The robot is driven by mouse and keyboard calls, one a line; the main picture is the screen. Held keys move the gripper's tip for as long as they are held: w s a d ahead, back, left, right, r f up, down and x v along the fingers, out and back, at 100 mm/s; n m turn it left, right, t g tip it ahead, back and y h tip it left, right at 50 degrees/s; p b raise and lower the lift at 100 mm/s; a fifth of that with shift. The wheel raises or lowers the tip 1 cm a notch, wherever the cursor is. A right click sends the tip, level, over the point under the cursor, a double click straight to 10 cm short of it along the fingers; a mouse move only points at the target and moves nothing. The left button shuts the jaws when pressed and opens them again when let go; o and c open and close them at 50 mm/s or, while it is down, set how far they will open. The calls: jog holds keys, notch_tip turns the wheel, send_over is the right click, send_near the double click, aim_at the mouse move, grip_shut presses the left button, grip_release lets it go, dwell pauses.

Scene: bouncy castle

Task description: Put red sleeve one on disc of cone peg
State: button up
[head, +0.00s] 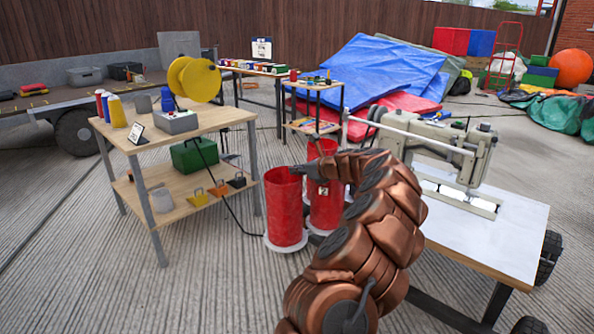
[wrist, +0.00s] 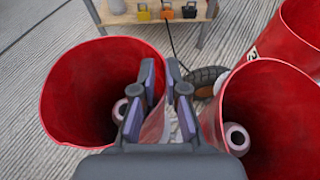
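In the head view a red sleeve (head: 284,207) stands upright on a white disc (head: 273,245). A red sleeve with a 2 label (head: 326,208) stands to its right, and part of another red sleeve shows behind. My gripper (head: 308,172) is at the rims. In the wrist view the open fingers (wrist: 162,72) straddle the right wall of the left red sleeve (wrist: 70,90), one inside and one outside, with a gap between them. A pale peg top (wrist: 120,110) shows inside this sleeve. I cannot read a number one on any sleeve.
Another red sleeve (wrist: 285,85) with a pale peg (wrist: 237,138) inside is close on the gripper's right. A wooden workbench (head: 225,118) stands left; a sewing machine (head: 440,140) on a white table (head: 500,235) stands right. The concrete floor in front is clear.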

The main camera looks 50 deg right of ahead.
jog(key=shift+o, duration=1.4)
jog(key=shift+r, duration=0.1)
jog(key=shift+s+r, duration=0.25)
jog(key=p+v, duration=0.4)
jog(key=v, duration=0.7)
jog(key=shift+s, duration=0.2)
jog(key=shift+a, duration=0.1)
